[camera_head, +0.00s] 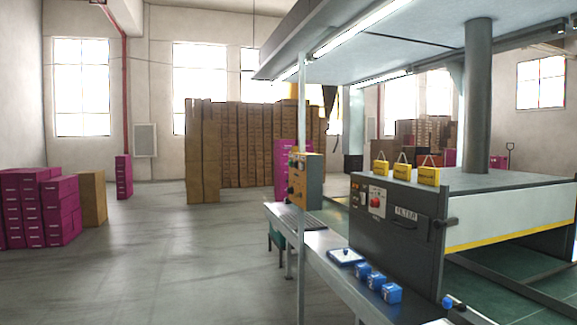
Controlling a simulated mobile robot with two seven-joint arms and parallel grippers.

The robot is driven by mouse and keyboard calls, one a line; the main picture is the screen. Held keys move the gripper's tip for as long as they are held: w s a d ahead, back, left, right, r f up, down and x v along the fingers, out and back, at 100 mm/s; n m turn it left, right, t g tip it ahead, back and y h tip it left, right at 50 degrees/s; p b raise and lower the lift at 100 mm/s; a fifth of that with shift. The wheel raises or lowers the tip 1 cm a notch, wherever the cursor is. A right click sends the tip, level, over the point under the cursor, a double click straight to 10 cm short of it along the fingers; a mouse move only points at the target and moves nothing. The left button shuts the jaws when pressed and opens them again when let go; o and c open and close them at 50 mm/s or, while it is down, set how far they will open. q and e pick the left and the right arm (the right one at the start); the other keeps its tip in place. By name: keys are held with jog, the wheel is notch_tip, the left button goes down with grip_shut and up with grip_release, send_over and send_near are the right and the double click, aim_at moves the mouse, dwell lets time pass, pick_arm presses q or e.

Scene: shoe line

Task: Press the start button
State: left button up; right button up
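A tan and grey control box (313,186) is mounted on a post at the edge of the work line. Its narrow left face carries several small buttons (293,176), too small to read; one looks red. A dark grey machine (395,232) to its right has a panel with a red round knob or button (376,202) and a FILTER label (406,214). I cannot tell which control is the start button. Neither of my grippers is in view, and nothing touches the controls.
A long metal bench (330,285) runs in front of the machine. Several blue items (391,293) and a white tray (345,258) lie on it. Yellow items (429,175) stand on the machine. Magenta boxes (40,207) are stacked left. The floor (180,265) is clear.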

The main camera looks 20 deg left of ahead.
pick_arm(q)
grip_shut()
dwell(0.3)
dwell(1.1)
